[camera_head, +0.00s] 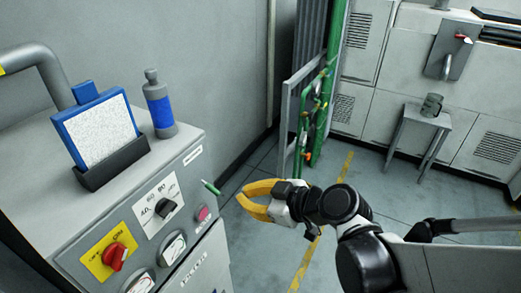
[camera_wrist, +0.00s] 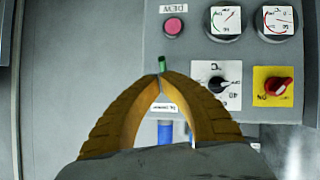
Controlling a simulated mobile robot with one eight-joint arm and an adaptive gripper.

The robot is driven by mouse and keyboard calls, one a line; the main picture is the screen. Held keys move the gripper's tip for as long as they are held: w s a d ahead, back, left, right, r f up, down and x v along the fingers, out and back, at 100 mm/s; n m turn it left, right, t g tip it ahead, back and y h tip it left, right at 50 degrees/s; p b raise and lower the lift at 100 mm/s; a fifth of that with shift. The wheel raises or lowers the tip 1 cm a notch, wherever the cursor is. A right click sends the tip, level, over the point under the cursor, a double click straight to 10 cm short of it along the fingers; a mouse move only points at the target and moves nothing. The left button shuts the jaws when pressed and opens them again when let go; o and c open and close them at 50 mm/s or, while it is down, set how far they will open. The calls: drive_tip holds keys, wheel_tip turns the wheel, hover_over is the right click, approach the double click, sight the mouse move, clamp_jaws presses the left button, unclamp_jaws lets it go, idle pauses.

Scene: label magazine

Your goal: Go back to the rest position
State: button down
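My gripper (camera_head: 239,198) has yellow fingers that curve together and meet at the tips, so it looks shut with nothing between them. In the head view it hangs in the air to the right of the grey control cabinet (camera_head: 190,238). A small green lever (camera_head: 211,187) sticks out of the cabinet's front panel, and a gap shows between it and my fingertips. In the wrist view the fingertips (camera_wrist: 160,78) point at the panel, with the green lever (camera_wrist: 162,64) just beyond them.
The panel carries a red knob (camera_head: 115,256), a black knob (camera_head: 165,207), a pink button (camera_head: 203,213) and gauges. A blue-framed holder (camera_head: 97,130) and a grey bottle with a blue band (camera_head: 159,103) stand on top.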

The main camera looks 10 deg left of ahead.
drive_tip(key=shift+a, duration=0.2)
drive_tip(key=shift+d, duration=0.1)
